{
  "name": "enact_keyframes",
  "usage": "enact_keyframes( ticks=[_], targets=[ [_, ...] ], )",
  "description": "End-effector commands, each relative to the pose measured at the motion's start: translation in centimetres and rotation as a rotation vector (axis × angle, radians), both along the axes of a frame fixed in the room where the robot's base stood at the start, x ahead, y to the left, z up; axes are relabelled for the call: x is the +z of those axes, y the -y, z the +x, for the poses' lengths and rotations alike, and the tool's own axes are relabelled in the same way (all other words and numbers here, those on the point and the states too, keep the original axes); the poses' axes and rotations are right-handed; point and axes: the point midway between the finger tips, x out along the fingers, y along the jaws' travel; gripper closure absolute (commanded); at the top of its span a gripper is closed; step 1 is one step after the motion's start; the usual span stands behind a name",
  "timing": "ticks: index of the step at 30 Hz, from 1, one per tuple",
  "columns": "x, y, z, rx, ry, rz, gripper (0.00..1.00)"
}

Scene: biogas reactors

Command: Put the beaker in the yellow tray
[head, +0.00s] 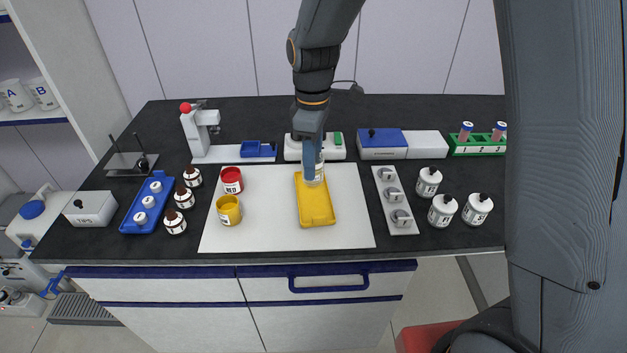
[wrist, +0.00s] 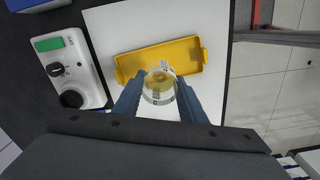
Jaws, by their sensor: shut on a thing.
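The yellow tray (head: 316,213) lies on a white mat in the middle of the bench. It also shows in the wrist view (wrist: 185,53), behind the beaker. The clear beaker (head: 315,174) is at the back end of the tray in the head view, partly hidden by my gripper. In the wrist view the beaker (wrist: 158,90) is between my two blue fingers and overlaps the tray's near edge. My gripper (head: 312,165) is shut on it. I cannot tell whether the beaker's base touches the tray.
A yellow mug (head: 229,210) and a red mug (head: 231,180) stand left on the white mat (head: 265,225). The mat's front is clear.

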Motion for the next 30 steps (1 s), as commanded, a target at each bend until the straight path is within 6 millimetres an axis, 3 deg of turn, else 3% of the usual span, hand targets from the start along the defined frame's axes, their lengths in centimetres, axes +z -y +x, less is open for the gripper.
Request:
enact_keyframes(
  ticks=[15, 28, 29, 30],
  targets=[
    [-5.5, 0.1, 0.0, 0.000, -0.001, -0.001, 0.87],
    [-6.1, 0.1, 0.0, 0.000, 0.000, 0.000, 0.87],
    [-6.1, 0.1, 0.0, 0.000, 0.000, 0.000, 0.59],
    [-6.1, 0.1, 0.0, 0.000, 0.000, 0.000, 0.53]
  ],
)
